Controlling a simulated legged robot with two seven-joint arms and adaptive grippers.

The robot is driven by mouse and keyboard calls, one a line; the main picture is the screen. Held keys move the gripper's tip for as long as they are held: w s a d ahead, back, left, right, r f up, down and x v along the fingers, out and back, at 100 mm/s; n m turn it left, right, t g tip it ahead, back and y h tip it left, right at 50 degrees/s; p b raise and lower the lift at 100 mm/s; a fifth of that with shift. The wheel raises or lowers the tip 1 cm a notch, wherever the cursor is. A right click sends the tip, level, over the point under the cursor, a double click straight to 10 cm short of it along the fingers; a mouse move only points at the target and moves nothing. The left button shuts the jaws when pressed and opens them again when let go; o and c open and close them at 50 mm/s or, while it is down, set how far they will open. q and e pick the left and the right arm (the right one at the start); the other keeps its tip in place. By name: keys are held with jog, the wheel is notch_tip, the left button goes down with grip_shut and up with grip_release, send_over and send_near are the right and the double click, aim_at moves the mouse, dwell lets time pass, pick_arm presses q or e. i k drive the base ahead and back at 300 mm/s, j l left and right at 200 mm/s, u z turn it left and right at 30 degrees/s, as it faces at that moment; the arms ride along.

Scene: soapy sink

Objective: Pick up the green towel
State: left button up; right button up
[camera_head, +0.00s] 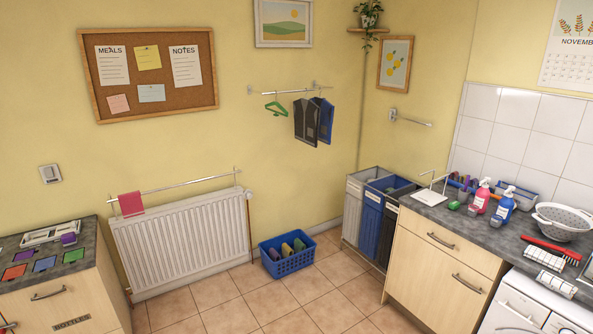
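I cannot make out a thing that is surely a green towel. A pink towel (131,204) hangs over the rail above the radiator at the left. A blue basket (288,263) on the floor holds a few small coloured items, one of them greenish; they are too small to tell what they are. A flat green square (74,256) lies on the left counter. A small green object (454,206) lies on the right counter. Neither of my grippers can be made out in the head view.
The white radiator (185,243) stands against the back wall. Tall bins (371,216) fill the corner. The right counter (470,222) bears a pink bottle (480,196), a blue bottle (504,206) and a white colander (562,222). The tiled floor (300,309) in front is clear.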

aim_at(299, 246)
jog(key=i, duration=2.65)
